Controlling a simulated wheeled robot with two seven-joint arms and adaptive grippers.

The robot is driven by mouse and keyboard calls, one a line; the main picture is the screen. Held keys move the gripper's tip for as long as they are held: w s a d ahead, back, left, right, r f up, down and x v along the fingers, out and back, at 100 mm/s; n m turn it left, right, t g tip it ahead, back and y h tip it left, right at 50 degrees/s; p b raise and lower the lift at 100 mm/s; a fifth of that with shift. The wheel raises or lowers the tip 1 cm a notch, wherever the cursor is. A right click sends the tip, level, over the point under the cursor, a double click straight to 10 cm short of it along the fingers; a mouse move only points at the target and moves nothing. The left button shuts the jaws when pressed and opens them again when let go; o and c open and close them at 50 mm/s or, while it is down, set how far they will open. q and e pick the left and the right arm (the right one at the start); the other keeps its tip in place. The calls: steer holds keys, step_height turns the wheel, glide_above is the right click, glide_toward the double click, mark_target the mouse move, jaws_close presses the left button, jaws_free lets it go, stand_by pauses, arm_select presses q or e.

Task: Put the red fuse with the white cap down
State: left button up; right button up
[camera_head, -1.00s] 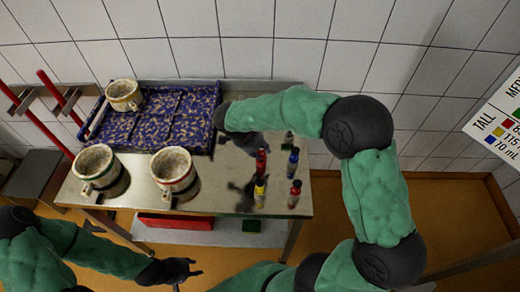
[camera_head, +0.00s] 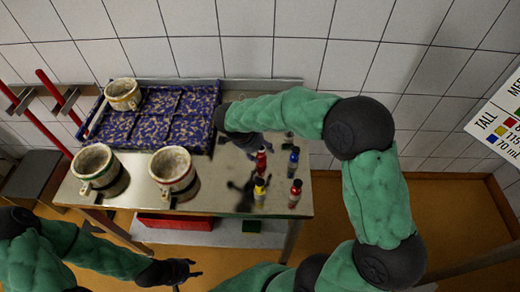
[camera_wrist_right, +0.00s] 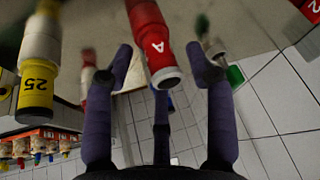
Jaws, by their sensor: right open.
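A red fuse (camera_head: 261,162) stands on the metal table beside my right gripper (camera_head: 257,146). In the right wrist view, a red fuse (camera_wrist_right: 150,38) with a white letter and a pale end is between the spread fingers of my right gripper (camera_wrist_right: 165,62). The fingers are open, with gaps on both sides of it. The arm partly hides this hand in the head view. A second red fuse (camera_head: 295,194) stands further right and nearer the front. I cannot tell the cap colours in the head view. My left gripper (camera_head: 196,268) is open and empty, in front of the table.
A yellow fuse (camera_head: 260,190) and a blue fuse (camera_head: 293,161) stand close by. The yellow one, marked 25, also shows in the right wrist view (camera_wrist_right: 36,96). A wall sign (camera_head: 500,122) is at right.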

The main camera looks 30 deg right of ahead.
steer(key=shift+r, duration=0.3)
steer(key=p+v, duration=0.3)
steer(key=v, duration=0.9)
steer(key=shift+r+p, duration=0.2)
steer(key=shift+p, duration=0.2)
